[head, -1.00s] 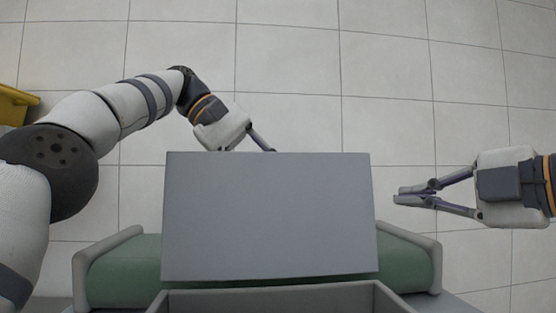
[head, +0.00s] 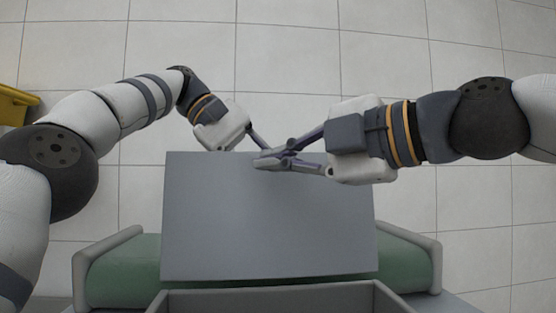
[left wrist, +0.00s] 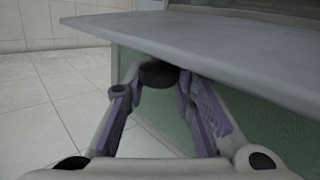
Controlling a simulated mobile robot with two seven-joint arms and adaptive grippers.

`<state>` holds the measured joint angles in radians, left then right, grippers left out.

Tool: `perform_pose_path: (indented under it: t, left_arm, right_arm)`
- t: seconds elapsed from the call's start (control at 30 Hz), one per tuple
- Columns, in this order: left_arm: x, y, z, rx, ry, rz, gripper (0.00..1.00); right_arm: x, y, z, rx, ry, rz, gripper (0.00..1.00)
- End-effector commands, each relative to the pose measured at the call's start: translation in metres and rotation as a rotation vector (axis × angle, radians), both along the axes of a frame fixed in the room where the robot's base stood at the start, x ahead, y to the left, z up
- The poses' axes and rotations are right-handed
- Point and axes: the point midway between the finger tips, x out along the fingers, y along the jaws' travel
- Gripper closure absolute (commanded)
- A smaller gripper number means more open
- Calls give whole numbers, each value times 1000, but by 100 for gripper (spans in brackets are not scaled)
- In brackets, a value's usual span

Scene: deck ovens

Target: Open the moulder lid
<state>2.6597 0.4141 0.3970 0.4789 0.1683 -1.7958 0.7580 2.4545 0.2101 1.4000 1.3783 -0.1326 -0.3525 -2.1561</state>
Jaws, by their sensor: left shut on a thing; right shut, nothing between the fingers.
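The moulder lid (head: 265,225) is a flat grey panel in the middle of the head view, above the green-sided moulder body (head: 125,275). In the left wrist view the lid (left wrist: 215,45) runs across the top, and a dark round knob (left wrist: 159,74) sits under its edge. My left gripper (left wrist: 162,88) is shut on this knob. In the head view its fingertips are hidden at the lid's far edge. My right gripper (head: 262,159) is shut and empty, over the lid's far edge, its tips beside the left gripper's fingers. I cannot tell whether it touches the lid.
A grey open-topped box part (head: 270,302) lies at the near edge of the head view. Grey side rails (head: 438,265) flank the green body. A yellow object (head: 14,104) is at the far left. Tiled floor (head: 290,60) beyond the lid is clear.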

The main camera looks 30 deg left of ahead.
Motion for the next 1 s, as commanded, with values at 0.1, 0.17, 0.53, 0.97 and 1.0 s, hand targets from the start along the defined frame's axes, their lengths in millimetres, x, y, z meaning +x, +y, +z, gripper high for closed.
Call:
perform_pose_path:
  t: [0.1, 0.17, 0.53, 0.97, 1.0]
  left_arm:
    - [-1, 0, 6, -4, -17, 5, 100]
    - [-1, 1, 7, -4, -17, 5, 100]
    - [-1, 1, 7, -4, -18, 5, 100]
    - [-5, -4, 8, -3, -12, -12, 68]
    - [-5, -4, 8, -3, -12, -12, 59]
  right_arm:
    - [7, 6, 1, 1, -5, 0, 100]
    - [9, 8, 0, 1, -5, 0, 100]
    - [14, 11, 0, 1, -5, 0, 100]
    - [28, 17, -1, 3, -9, -9, 100]
    - [28, 17, -1, 3, -9, -9, 100]
